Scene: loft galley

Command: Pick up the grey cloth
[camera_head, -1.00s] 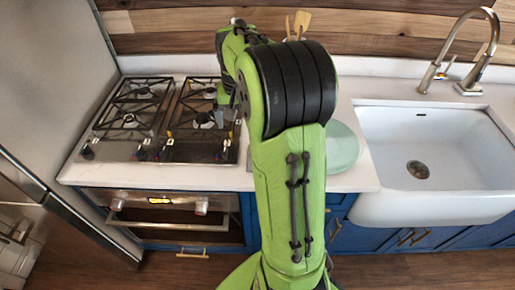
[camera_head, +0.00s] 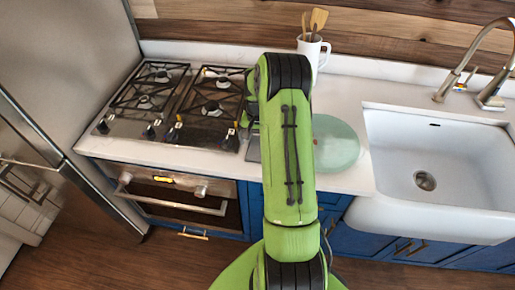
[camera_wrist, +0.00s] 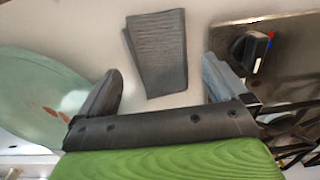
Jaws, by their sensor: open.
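The grey cloth (camera_wrist: 157,50) lies folded on the white counter in the wrist view, a ribbed dark grey rectangle, slightly tilted. My gripper (camera_wrist: 162,72) is open, with its two dark fingers apart. The cloth shows between and beyond the fingertips, and nothing is held. The height of the fingers above the counter is hard to tell. In the head view a small grey part of the cloth (camera_head: 253,150) shows just left of my green arm; the rest is hidden, and so is most of my gripper.
A pale green plate (camera_head: 336,143) lies right of my arm; it also shows at left in the wrist view (camera_wrist: 38,95). A gas hob (camera_head: 170,105) with knobs is close on the other side. A white jug with wooden utensils (camera_head: 312,50) stands behind. A white sink (camera_head: 440,165) is at right.

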